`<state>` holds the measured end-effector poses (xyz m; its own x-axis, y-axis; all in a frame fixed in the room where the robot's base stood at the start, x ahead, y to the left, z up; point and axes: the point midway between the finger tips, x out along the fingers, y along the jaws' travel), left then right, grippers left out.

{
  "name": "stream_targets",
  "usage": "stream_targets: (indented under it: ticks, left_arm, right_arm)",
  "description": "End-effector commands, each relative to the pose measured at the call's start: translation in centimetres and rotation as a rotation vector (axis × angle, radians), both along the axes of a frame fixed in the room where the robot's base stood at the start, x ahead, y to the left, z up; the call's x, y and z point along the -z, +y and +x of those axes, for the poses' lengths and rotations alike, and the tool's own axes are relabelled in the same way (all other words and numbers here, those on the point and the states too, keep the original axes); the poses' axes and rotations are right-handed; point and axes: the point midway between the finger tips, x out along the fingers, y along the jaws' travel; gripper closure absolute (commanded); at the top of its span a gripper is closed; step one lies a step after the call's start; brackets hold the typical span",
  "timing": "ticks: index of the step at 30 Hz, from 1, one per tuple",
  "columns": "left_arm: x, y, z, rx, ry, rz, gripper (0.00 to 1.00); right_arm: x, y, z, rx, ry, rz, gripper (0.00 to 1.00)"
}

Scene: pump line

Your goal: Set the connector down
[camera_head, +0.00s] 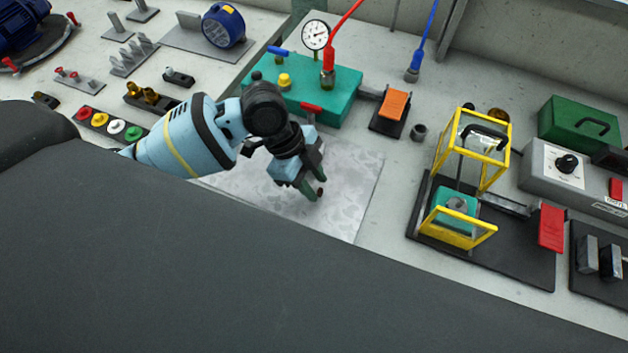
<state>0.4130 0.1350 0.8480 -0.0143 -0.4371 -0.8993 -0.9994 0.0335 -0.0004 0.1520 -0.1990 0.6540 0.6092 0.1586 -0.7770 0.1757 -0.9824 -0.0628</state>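My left gripper (318,190) hangs over the grey mottled mat (350,190) in the middle of the bench, its fingers pointing down and to the right. A tiny dark red spot shows at its fingertips; I cannot tell whether this is a held part. No connector is clearly visible in the fingers. A red connector (328,72) on a red hose stands upright on the teal block (345,88) behind the mat. A blue connector (412,74) on a blue hose stands on the bench to the right of that block. My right gripper is not in view.
A yellow-framed fixture (465,225) on a dark plate stands to the right. An orange-topped pedal (393,105) and a pressure gauge (315,35) are behind. A coloured button strip (110,124) is at left. The mat's right part is clear. Dark grey shapes hide the lower left.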

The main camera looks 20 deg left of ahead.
Motion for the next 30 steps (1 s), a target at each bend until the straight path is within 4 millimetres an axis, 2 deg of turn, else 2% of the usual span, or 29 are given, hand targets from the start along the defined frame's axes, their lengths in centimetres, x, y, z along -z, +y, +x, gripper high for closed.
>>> stream_targets:
  ticks: [9,15,21,30]
  left_arm:
    - [-5.6,2.7,0.2,0.0,-0.007,0.002,0.66]
    - [-8.6,4.2,0.2,-0.001,-0.003,0.002,0.66]
    - [-10.1,4.9,0.2,0.0,-0.001,0.001,0.66]
    - [-10.3,5.0,0.2,0.0,0.001,0.0,0.66]
  right_arm:
    - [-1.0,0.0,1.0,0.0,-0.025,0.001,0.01]
    - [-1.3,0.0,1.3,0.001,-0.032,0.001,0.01]
    - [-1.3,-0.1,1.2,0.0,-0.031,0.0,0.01]
    - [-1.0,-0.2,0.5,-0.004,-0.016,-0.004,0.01]
